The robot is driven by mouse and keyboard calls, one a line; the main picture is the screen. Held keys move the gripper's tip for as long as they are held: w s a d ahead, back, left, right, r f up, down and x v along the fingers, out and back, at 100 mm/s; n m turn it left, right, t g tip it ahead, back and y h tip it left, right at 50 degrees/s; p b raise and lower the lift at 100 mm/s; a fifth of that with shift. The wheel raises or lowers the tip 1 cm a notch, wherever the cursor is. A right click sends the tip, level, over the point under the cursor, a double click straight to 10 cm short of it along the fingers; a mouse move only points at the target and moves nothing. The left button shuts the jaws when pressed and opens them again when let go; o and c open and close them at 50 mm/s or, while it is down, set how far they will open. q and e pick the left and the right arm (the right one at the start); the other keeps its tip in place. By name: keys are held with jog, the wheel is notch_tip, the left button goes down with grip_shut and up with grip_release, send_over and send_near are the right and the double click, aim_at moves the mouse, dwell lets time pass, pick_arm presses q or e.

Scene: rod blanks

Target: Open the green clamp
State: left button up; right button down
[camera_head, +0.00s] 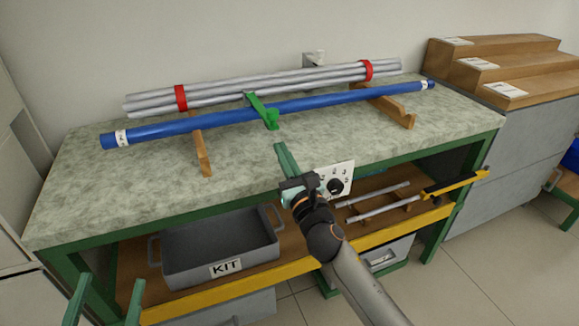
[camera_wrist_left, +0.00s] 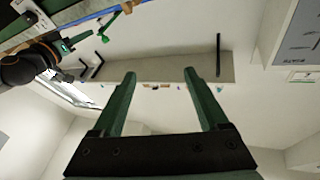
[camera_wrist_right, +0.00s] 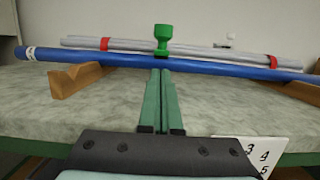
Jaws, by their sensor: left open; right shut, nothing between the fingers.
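The green clamp (camera_head: 269,115) sits at the middle of the blue tube (camera_head: 300,105), its arm reaching back toward the grey tubes. In the right wrist view its green knob (camera_wrist_right: 163,36) stands above the blue tube, just beyond my fingertips. My right gripper (camera_head: 280,147) is shut and empty, in front of the clamp and apart from it in the head view. It also shows in the right wrist view (camera_wrist_right: 161,72), fingers together, pointing at the clamp. My left gripper (camera_head: 110,283) is open and empty at the lower left, far from the clamp; it also shows in the left wrist view (camera_wrist_left: 160,74).
Grey tubes (camera_head: 220,93) with red bands lie behind the blue tube. Wooden supports (camera_head: 202,150) hold the tubes on the stone-topped bench (camera_head: 90,190). A grey KIT bin (camera_head: 190,258) and a rack of thin rods (camera_head: 375,203) are on the lower shelf. A marked dial plate (camera_head: 345,170) is beside my right gripper.

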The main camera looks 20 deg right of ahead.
pick_arm(q)
jog(key=shift+s+d+r+m+t+h, duration=0.1)
jog(key=shift+s+r+m+t+h, duration=0.15)
jog(key=shift+r, duration=0.45)
jog(key=shift+s+r+m+t+h, duration=0.2)
jog(key=shift+r+h, duration=0.15)
jog(key=shift+r, duration=0.3)
pick_arm(e)
jog(key=shift+x, duration=1.65)
pick_arm(q)
jog(key=shift+w, duration=0.1)
